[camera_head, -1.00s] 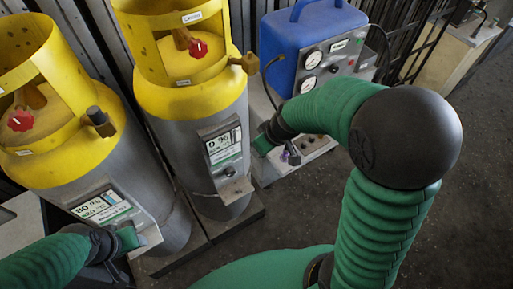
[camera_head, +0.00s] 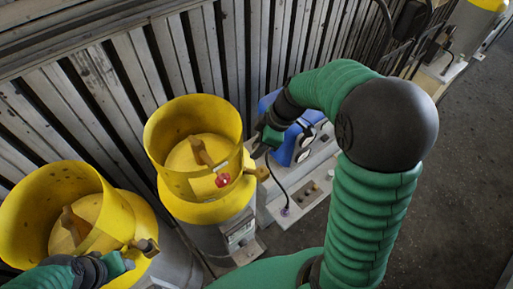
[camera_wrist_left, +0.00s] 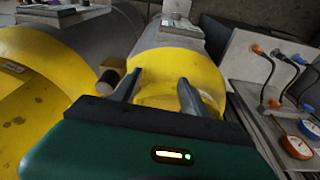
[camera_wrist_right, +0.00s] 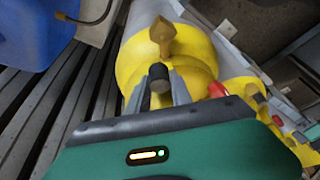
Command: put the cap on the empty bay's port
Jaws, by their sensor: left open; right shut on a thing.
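Two grey cylinders with yellow tops stand by the wall. The middle one (camera_head: 200,212) read 0 % a second ago; the left one (camera_head: 165,215) read 80 %. The middle one's brass side port (camera_head: 262,173) also shows in the right wrist view (camera_wrist_right: 162,36). My right gripper (camera_head: 260,150) is beside and above that port, shut on a dark cap (camera_wrist_right: 159,82). In the right wrist view the cap is in front of the port; I cannot tell whether they touch. My left gripper (camera_head: 126,263) is open and empty near the left cylinder's dark-capped port (camera_head: 146,247).
A blue machine (camera_head: 286,150) with gauges stands on a light base behind my right gripper. A thin cable (camera_head: 277,178) hangs beside it. A slatted metal wall (camera_head: 120,80) is close behind the cylinders. Dark floor (camera_head: 450,150) is open at the right.

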